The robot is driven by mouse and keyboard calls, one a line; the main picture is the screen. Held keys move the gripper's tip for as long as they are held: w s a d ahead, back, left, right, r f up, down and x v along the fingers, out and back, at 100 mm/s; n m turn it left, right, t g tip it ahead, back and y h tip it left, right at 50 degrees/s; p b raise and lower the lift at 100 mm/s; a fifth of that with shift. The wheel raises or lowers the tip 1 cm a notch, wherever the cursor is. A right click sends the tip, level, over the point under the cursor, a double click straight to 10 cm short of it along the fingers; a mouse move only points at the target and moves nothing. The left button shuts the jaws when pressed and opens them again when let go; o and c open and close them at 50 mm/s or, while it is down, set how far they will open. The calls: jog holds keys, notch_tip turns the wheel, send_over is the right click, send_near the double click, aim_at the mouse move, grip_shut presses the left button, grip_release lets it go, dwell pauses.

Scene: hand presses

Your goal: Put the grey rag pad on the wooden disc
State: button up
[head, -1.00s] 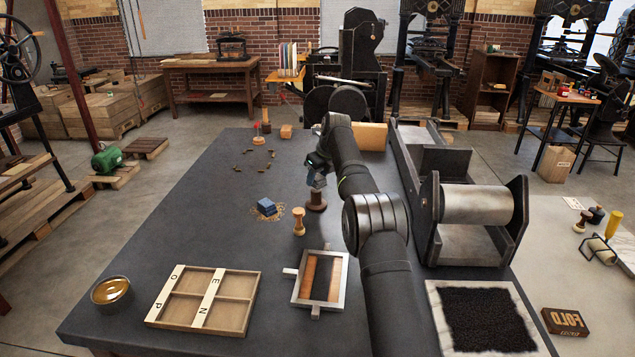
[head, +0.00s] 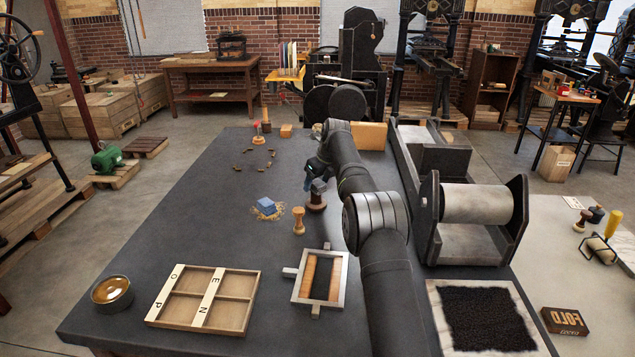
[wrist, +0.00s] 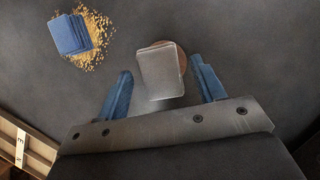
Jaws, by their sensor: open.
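The grey rag pad (head: 319,185) sits on top of the brown wooden disc (head: 316,204). In the wrist view the pad (wrist: 160,68) covers most of the disc, whose round brown edge (wrist: 183,57) shows at the right. The pad overhangs the disc toward the gripper. My gripper (head: 309,179) is just left of and behind the pad in the head view. In the wrist view its blue fingers (wrist: 162,75) are spread wide, with gaps on both sides of the pad. The gripper is open and holds nothing.
A blue pad stack (head: 266,205) lies on crumbs left of the disc. A light wooden spool (head: 298,221) stands close in front. A divided letter tray (head: 252,297), a tin (head: 112,292) and a small frame (head: 342,288) lie nearer. My arm passes between these and the roller press (head: 476,205).

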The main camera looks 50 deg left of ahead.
aim_at(317, 182)
jog(key=v, duration=1.2)
jog(key=shift+f, duration=0.1)
jog(key=x, duration=1.1)
jog(key=shift+a+f, duration=0.15)
jog(key=shift+f, duration=0.1)
jog(key=shift+a, duration=0.15)
jog(key=shift+r, duration=1.55)
